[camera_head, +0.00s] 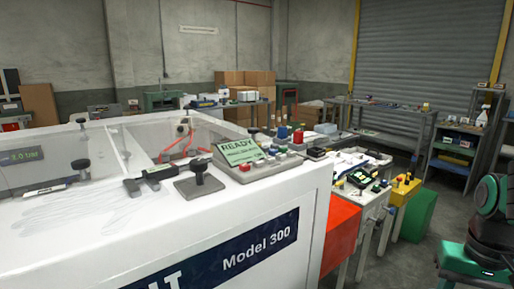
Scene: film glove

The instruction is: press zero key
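A small console (240,178) with a lit green display (238,151) stands on top of a white machine (180,235) marked "Model 300". The display reads "READY" with a smaller second line that is hard to read. Several small coloured keys (268,157) sit in front of and to the right of the display. A red one (245,167) is at the near left of the console. The key labels are too small to read, so I cannot tell which is the zero key. My gripper is not in view; only a dark and green part of my arm shows at the right edge.
A black knob on a plate (199,184) and dark clips (150,176) lie left of the console. A red-sided unit (341,236) and cluttered benches stand beyond the machine. A green box (418,216) stands on the floor. Grey floor is open at the lower right.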

